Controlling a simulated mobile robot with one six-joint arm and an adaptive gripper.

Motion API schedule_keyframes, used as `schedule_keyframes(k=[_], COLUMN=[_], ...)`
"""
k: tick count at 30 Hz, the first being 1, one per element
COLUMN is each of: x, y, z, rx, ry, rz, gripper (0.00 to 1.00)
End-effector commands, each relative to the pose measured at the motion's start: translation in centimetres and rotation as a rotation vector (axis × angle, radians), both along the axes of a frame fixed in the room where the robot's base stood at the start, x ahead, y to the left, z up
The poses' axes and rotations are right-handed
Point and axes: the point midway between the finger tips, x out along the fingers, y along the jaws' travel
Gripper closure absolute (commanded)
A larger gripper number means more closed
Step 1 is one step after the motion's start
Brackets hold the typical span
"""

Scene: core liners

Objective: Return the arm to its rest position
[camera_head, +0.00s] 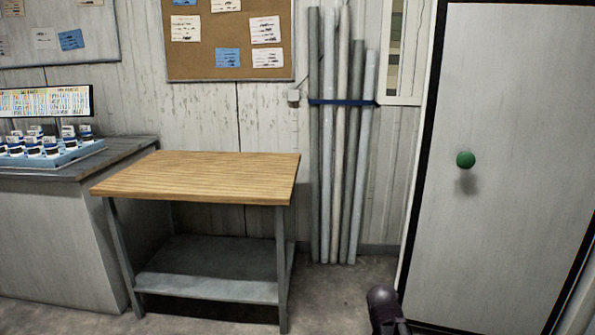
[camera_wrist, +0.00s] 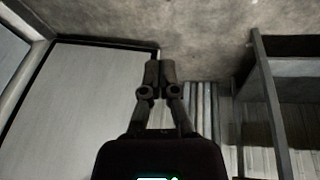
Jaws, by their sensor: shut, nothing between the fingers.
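My gripper (camera_wrist: 160,72) shows in the wrist view with its two dark fingers together and nothing between them. It is away from any object, with floor, the pale door and the pipes behind it. In the head view only a dark rounded part of my arm shows at the bottom edge, right of centre; the gripper itself is not visible there.
A wood-topped workbench (camera_head: 200,175) stands left of several upright pipes (camera_head: 340,190) strapped to the wall. A pale door (camera_head: 520,90) with a green knob (camera_head: 466,160) is at right. A counter (camera_head: 60,230) bears a blue tray (camera_head: 62,160) of small containers. Floor shows in front.

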Motion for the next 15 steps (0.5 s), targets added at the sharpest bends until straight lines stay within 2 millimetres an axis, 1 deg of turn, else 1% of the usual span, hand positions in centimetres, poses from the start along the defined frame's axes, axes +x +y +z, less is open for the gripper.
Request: schedule_keyframes(k=[1,3,12,13,15], x=[-1.2,-2.6,-7.5,-8.0,-7.7], y=[1.1,2.3,6.6,7.0,6.8], z=[-0.2,-0.5,-0.9,-0.9,0.1], rx=[0.023,0.054,0.171,0.182,0.179], ry=[0.037,0.088,0.259,0.274,0.271], rz=[0.028,0.067,0.219,0.234,0.230], gripper=[1.00,1.00,1.00,1.00,1.00])
